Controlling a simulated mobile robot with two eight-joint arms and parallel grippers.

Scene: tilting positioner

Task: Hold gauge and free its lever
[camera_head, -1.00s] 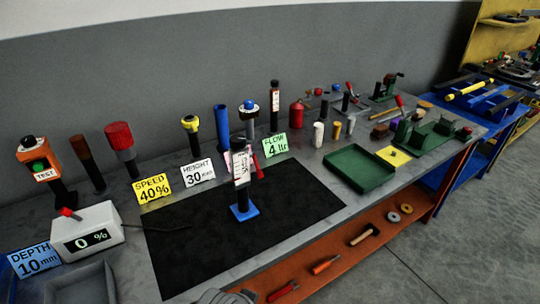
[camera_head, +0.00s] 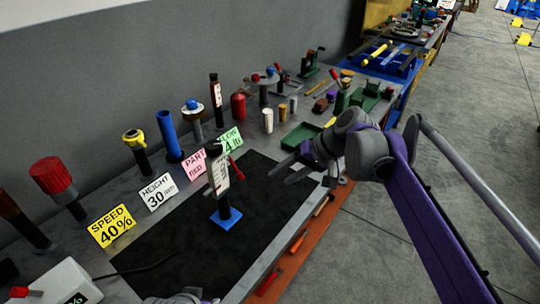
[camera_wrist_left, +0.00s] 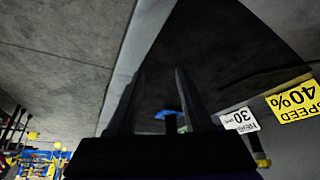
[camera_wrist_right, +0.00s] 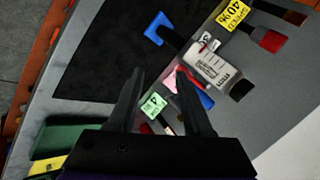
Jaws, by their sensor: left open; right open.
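The gauge (camera_head: 218,172) stands upright on a blue square base (camera_head: 226,217) on the black mat. It has a black post, a white scale plate and a red lever (camera_head: 236,168) at its right side. My right gripper (camera_head: 281,170) is open and empty, right of the gauge and apart from it. The right wrist view shows the gauge's white scale (camera_wrist_right: 212,68) beyond the open fingers (camera_wrist_right: 160,75). My left gripper is barely visible at the bottom edge of the head view. The left wrist view shows its fingers (camera_wrist_left: 160,75) open, with a blue base (camera_wrist_left: 167,114) partly visible between them.
Signs and several upright tools line the back, including a yellow speed card (camera_head: 112,226), a pink card (camera_head: 193,164) and a blue cylinder (camera_head: 168,135). A green tray (camera_head: 300,136) lies beyond my right gripper. The black mat (camera_head: 170,262) is otherwise mostly clear.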

